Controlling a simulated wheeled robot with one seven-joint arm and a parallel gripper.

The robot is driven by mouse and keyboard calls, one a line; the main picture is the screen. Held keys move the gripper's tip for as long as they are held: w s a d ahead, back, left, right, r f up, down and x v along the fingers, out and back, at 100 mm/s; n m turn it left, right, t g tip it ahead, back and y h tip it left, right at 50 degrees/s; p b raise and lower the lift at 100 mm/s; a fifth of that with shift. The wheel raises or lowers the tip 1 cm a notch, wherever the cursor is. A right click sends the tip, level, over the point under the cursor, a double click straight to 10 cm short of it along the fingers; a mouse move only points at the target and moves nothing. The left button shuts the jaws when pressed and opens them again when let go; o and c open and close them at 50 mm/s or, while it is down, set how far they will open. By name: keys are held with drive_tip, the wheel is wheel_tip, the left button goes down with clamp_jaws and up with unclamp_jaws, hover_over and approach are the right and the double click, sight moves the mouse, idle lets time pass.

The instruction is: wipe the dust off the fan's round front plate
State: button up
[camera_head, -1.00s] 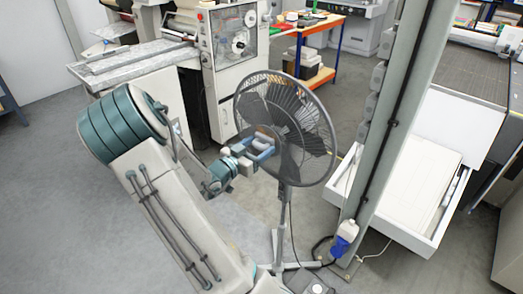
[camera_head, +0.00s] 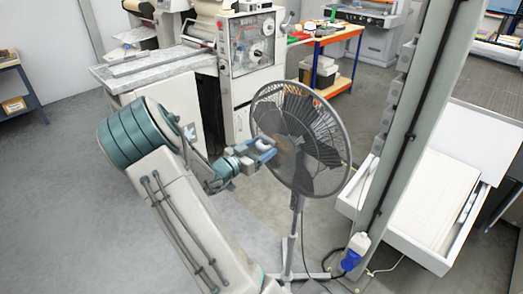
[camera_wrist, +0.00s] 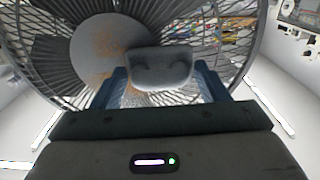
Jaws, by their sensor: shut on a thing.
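The standing fan (camera_head: 326,132) has a dark wire cage on a light pole. Its round front plate (camera_wrist: 90,52) is grey in the wrist view, with brown-orange dust in patches near its middle, right side and lower edge. My gripper (camera_head: 265,152) is in front of the cage, left of its centre. It is shut on a grey pad (camera_wrist: 160,68), which sits between the blue fingers in the wrist view. The pad shows just right of the plate there and overlaps the cage. I cannot tell whether the pad touches the fan.
A grey post (camera_head: 412,130) with a cable stands right of the fan. A white-and-blue bottle (camera_head: 354,252) is at its foot. An open white drawer (camera_head: 425,205) lies behind the post. A large machine (camera_head: 250,60) stands behind the fan. Floor at the left is clear.

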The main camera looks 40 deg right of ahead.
drive_tip(key=shift+s+r+p, duration=0.15)
drive_tip(key=shift+r+p, duration=0.2)
drive_tip(key=shift+r, duration=0.4)
drive_tip(key=shift+s+d+b, duration=0.15)
drive_tip(key=shift+s+b, duration=0.1)
drive_tip(key=shift+s, duration=1.45)
drive_tip(key=shift+s+d+b, duration=0.2)
drive_tip(key=shift+s+b, duration=0.1)
drive_tip(key=shift+s, duration=1.45)
drive_tip(key=shift+s+d+b, duration=0.15)
drive_tip(key=shift+s+b, duration=0.1)
drive_tip(key=shift+s, duration=1.45)
drive_tip(key=a+p, duration=0.1)
drive_tip(key=a, duration=0.5)
drive_tip(key=shift+s, duration=0.2)
drive_tip(key=shift+f, duration=0.1)
drive_tip(key=a+p, duration=0.1)
drive_tip(key=a, duration=0.2)
drive_tip(key=shift+s, duration=0.1)
